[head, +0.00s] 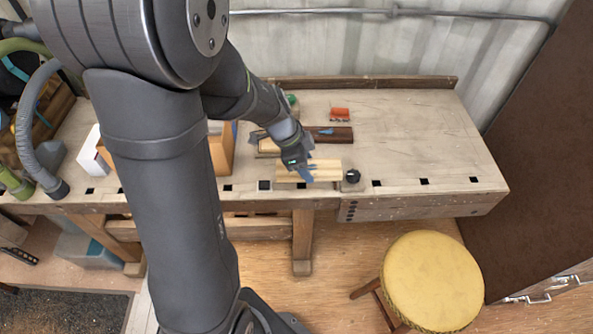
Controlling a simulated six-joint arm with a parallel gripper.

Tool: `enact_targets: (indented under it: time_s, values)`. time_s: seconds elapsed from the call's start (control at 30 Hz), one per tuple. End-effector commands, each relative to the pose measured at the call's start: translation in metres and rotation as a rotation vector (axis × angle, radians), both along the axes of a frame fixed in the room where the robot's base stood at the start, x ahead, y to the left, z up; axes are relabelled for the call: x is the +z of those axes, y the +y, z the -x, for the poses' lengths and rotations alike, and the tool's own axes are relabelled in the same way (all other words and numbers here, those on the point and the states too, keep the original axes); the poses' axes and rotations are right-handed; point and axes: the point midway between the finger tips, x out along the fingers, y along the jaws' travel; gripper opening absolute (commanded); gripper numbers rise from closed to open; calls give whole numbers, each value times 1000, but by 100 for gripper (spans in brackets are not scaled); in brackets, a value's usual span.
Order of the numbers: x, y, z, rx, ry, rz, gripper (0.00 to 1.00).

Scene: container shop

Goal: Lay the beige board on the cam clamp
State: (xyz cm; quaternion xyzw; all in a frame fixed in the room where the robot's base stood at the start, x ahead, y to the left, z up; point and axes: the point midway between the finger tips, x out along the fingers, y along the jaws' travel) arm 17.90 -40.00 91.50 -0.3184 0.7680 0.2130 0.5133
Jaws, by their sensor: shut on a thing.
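The beige board (325,170) is a pale striped wooden piece near the front edge of the workbench. My gripper (304,173), with blue fingertips, is over its left half and shut on it. The fingers hide part of the board, and I cannot tell whether it touches the bench. A small black piece with a round top (352,176) sits just right of the board's end, apart from it. It may be part of the cam clamp, but I cannot tell. Anything under the board is hidden.
A dark brown board (338,135) lies behind my gripper, with another pale wooden piece (268,146) to its left. A red object (340,114) lies farther back. An orange-brown box (221,148) stands left. The workbench (425,135) is clear at right. A yellow stool (432,280) stands in front.

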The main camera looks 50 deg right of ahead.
Motion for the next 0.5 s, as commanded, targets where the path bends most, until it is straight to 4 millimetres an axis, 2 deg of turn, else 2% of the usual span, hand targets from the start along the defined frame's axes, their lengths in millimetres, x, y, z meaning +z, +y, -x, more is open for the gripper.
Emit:
enact_targets:
  time_s: [0.1, 0.2, 0.37, 0.5]
  values:
    - [-13, -1, -21, 2, 1, -2, 29]
    - [-19, -1, -31, 1, 0, 0, 29]
    - [-24, -2, -35, 0, 0, 0, 29]
    - [-40, -1, -34, 1, 2, -3, 29]
